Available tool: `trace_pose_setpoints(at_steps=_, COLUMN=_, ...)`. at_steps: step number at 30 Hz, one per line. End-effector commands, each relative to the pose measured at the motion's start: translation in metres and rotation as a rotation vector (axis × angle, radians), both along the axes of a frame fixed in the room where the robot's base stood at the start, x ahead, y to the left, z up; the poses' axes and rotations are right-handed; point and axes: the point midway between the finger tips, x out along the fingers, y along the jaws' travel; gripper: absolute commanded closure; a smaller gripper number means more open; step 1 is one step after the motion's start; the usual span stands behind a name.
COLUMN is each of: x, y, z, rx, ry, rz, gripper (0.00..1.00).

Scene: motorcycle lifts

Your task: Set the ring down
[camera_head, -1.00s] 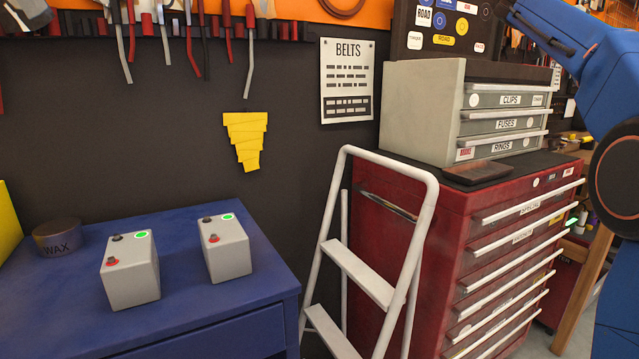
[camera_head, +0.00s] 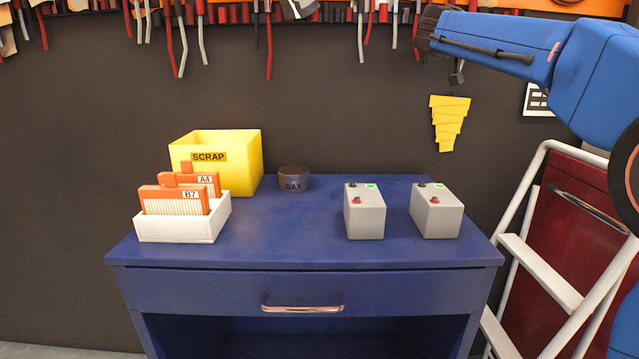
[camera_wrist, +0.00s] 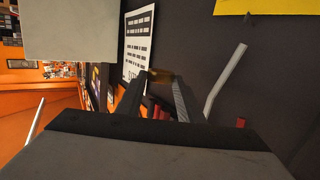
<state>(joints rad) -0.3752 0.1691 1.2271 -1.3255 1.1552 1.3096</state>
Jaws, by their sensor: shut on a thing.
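My gripper (camera_wrist: 157,92) is shut on a small brownish thing, most likely the ring (camera_wrist: 160,76), held between the fingertips in the wrist view. Its shape is too small and dark to make out. In the head view my gripper (camera_head: 457,74) hangs small and dark at the upper right, in front of the dark wall and above the height of the blue bench (camera_head: 290,255). I cannot make out the ring in the head view.
On the bench stand a white box with orange cards (camera_head: 180,229), a yellow SCRAP bin (camera_head: 245,165), a WAX tin (camera_head: 294,180) and two grey batteries (camera_head: 365,218) (camera_head: 437,214). The bench's middle front is clear. A white stepladder (camera_head: 540,270) stands at the right.

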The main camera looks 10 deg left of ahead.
Motion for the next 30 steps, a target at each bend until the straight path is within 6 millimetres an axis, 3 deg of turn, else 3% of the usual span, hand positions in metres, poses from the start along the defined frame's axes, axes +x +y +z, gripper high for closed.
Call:
trace_pose_setpoints(at_steps=1, x=-0.006, y=0.027, z=-0.010, rx=-0.001, ry=0.003, rz=0.030, gripper=0.90)
trace_pose_setpoints(at_steps=3, x=-0.014, y=0.058, z=-0.023, rx=-0.001, ry=0.003, rz=0.061, gripper=0.90)
trace_pose_setpoints(at_steps=8, x=-0.040, y=0.127, z=-0.051, rx=-0.003, ry=0.003, rz=0.136, gripper=0.90)
trace_pose_setpoints(at_steps=15, x=-0.092, y=0.221, z=-0.094, rx=-0.001, ry=0.002, rz=0.251, gripper=0.90)
trace_pose_setpoints(at_steps=24, x=-0.176, y=0.319, z=-0.147, rx=-0.001, ry=0.002, rz=0.402, gripper=0.90)
trace_pose_setpoints(at_steps=30, x=-0.241, y=0.369, z=-0.181, rx=-0.002, ry=0.002, rz=0.508, gripper=0.90)
